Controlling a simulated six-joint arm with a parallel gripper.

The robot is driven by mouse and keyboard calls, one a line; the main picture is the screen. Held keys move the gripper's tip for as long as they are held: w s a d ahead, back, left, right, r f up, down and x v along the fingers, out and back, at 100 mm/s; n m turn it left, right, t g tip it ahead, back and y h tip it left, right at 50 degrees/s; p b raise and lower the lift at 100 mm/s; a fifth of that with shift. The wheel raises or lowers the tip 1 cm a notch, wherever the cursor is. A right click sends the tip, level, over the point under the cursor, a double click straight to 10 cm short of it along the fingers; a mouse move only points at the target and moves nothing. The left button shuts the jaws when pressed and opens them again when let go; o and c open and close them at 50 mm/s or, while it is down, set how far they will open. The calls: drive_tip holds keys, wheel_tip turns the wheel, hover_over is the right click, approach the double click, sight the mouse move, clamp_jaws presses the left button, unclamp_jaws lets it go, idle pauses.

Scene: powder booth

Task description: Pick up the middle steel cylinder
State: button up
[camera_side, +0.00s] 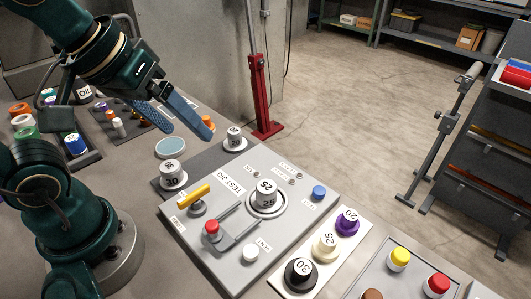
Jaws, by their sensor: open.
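Three pale steel cylinders with printed numbers show. One marked 25 (265,192) stands upright in a round seat on the grey test panel (222,240). One marked 30 (171,173) stands on the dark mat (200,160) at the panel's left, and another (234,139) stands at the mat's far right end; its number is hard to read. By position, the cylinder marked 25 lies between the other numbers. My gripper (187,128) is open and empty, its blue fingers spread above the mat's far side, left of and behind the cylinder on the panel. Nothing hides that cylinder.
The panel carries a yellow lever (194,195), a red-knobbed handle (212,230), a blue knob (319,192) and a white knob (251,252). A white tray (332,262) with purple, cream and black numbered pieces is at the front right. A red post (261,95) stands behind.

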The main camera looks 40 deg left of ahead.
drive_tip(key=w+d+n+g, duration=0.1)
drive_tip(key=w+d+n, duration=0.1)
drive_tip(key=w+n, duration=0.15)
drive_tip(key=n+g, duration=0.2)
drive_tip(key=g, duration=0.1)
approach(267, 186)
drive_tip(key=shift+w+a+f, duration=0.25)
drive_tip(key=shift+w+a, duration=0.15)
drive_tip(key=shift+a, duration=0.05)
drive_tip(key=shift+w+a+f, duration=0.2)
drive_tip(key=shift+w+a, duration=0.25)
drive_tip(key=shift+m+g, duration=0.25)
drive_tip(key=shift+g, duration=0.55)
drive_tip(key=f, duration=0.1)
drive_tip(key=d+f, duration=0.1)
drive_tip(key=f, duration=0.2)
drive_tip(key=shift+s+d+f, duration=0.15)
drive_tip(key=shift+d+f, duration=0.15)
drive_tip(key=shift+f, duration=2.5)
drive_tip(key=shift+c, duration=0.4)
clamp_jaws()
